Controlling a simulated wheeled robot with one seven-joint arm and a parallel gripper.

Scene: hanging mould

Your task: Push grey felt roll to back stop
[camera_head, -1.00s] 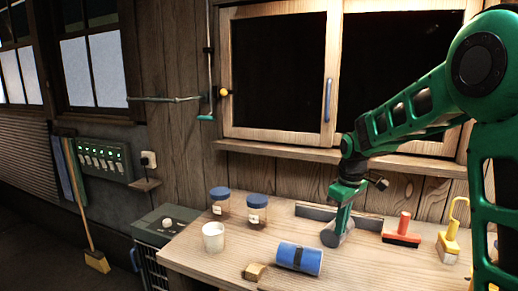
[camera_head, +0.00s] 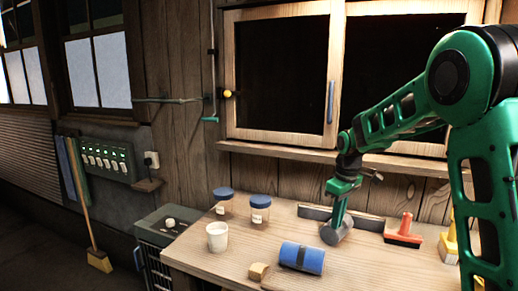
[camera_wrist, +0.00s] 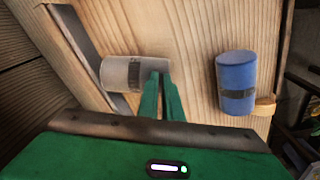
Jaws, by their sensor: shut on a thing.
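The grey felt roll (camera_head: 337,234) lies on the wooden bench near its back. In the wrist view the roll (camera_wrist: 122,74) has a darker band round it. My gripper (camera_head: 335,224) reaches down to it from above. In the wrist view the green fingers (camera_wrist: 157,85) are close together at the roll's right part, shut on it. The back stop (camera_head: 312,212) is a long dark strip along the bench's back. In the wrist view the roll's left end overlaps the stop (camera_wrist: 78,38); I cannot tell whether they touch.
A blue roll (camera_head: 301,257) with a dark band and a small wooden block (camera_head: 259,271) lie nearer the front. A white cup (camera_head: 217,237) and two blue-lidded jars (camera_head: 260,209) stand left. A red-handled brush (camera_head: 404,230) stands right. The bench (camera_head: 225,265) has bare wood between them.

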